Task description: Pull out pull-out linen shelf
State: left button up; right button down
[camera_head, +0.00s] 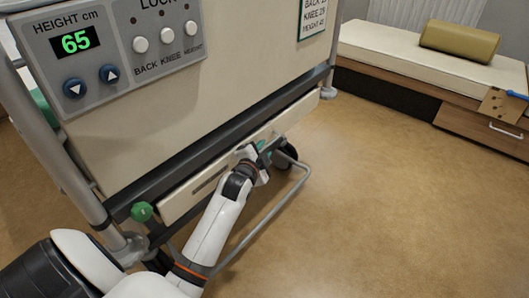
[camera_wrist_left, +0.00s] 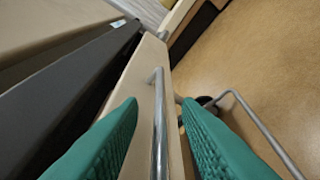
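The pull-out linen shelf (camera_head: 180,203) shows as a long beige front low on the bed end, just below a dark rail. In the left wrist view the shelf front (camera_wrist_left: 131,88) runs away from me, with a metal bar handle (camera_wrist_left: 158,125) along it. My left gripper (camera_head: 265,149) is at the shelf front in the head view. In the left wrist view its two green fingers (camera_wrist_left: 159,104) are open, one on each side of the handle, with visible gaps. In the head view my gripper hides most of the handle. My right gripper is not in view.
A bent grey metal tube (camera_head: 300,183) and a dark castor (camera_head: 285,155) stand close by the gripper. A green knob (camera_head: 142,211) sits left of the shelf. A control panel (camera_head: 125,45) is above. The brown floor (camera_head: 400,200) at right is clear.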

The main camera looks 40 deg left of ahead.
pick_arm(q)
jog(key=shift+x, duration=0.85)
jog(key=shift+c, duration=0.4)
grip_shut()
jog(key=shift+d, duration=0.15)
